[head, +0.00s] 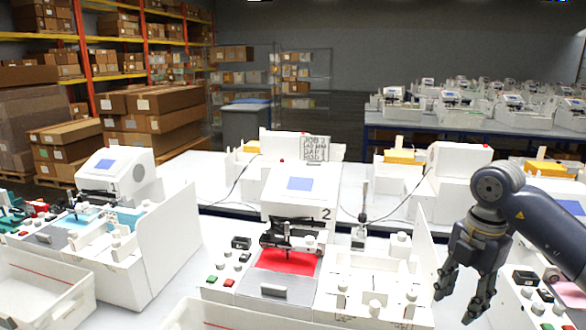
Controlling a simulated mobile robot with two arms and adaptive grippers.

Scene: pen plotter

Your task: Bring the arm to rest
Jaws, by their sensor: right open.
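My right gripper (464,305) hangs at the right of the head view with its fingers pointing down and apart. It is open with nothing between the fingers. A white tray with compartments and pegs (375,285) stands to the right of the bed. My left gripper is not in view.
Another plotter (115,180) with a white side panel stands at the left. A white bin (45,290) is at the front left. Black, red and green buttons (228,283) sit beside the red sheet. Another machine with buttons (535,305) is at the lower right, close to my right arm.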

